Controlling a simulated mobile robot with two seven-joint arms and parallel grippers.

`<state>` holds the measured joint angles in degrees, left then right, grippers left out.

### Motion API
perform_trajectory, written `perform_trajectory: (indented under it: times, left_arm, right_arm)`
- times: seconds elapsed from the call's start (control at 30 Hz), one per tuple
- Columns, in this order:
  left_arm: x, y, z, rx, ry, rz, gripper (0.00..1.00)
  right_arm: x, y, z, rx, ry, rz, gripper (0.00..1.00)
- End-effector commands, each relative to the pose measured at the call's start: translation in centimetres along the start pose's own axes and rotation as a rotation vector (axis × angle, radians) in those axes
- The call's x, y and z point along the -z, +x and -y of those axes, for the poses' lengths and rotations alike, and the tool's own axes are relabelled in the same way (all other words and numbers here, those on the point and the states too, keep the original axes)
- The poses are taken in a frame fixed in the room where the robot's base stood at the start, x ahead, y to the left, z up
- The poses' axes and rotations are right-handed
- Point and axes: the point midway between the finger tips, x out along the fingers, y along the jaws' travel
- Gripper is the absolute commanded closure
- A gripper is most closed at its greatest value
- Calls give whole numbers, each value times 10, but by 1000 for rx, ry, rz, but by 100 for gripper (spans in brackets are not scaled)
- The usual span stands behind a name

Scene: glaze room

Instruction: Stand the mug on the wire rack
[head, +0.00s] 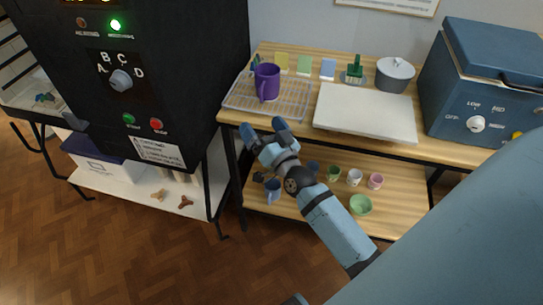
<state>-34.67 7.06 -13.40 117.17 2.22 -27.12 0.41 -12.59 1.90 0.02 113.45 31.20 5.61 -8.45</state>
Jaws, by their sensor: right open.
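The purple mug (268,80) stands upright on the wire rack (292,108), with its handle toward me. The rack lies at the left end of the wooden table top, and the mug is near its back middle. My right gripper (263,130) is open and empty, in front of the rack's front edge and apart from the mug. My left gripper is out of view.
A white slab (365,112) lies right of the rack, with a lidded pot (394,75) behind it. A blue kiln (485,85) stands at the right and a black cabinet (170,70) at the left. The lower shelf holds a blue mug (272,191), several cups and a green bowl (361,205).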

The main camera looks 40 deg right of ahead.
Motion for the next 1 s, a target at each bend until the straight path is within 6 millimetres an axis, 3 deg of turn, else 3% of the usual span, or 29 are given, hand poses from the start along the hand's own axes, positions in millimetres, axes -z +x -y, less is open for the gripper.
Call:
perform_trajectory:
  times: [0.03, 0.1, 0.2, 0.3, 0.4, 0.5, 0.77, 0.87, 1.0]
  left_arm:
    - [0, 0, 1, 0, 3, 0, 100]
    - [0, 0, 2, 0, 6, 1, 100]
    - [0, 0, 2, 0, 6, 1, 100]
    - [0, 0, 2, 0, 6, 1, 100]
    - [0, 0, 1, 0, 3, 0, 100]
    - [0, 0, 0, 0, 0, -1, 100]
    - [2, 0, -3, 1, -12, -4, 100]
    - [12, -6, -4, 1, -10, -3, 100]
    - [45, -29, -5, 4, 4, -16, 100]
  right_arm:
    - [-41, -36, 12, 38, -54, 169, 0]
    - [-86, -84, 25, 79, -122, 376, 0]
    - [-133, -151, 36, 114, -201, 623, 0]
    - [-158, -204, 42, 129, -262, 796, 0]
    - [-170, -236, 44, 134, -300, 898, 0]
    - [-175, -249, 45, 135, -316, 939, 0]
    - [-174, -250, 45, 135, -318, 941, 0]
    - [-164, -247, 48, 135, -320, 939, 0]
    - [-129, -237, 60, 139, -333, 931, 0]
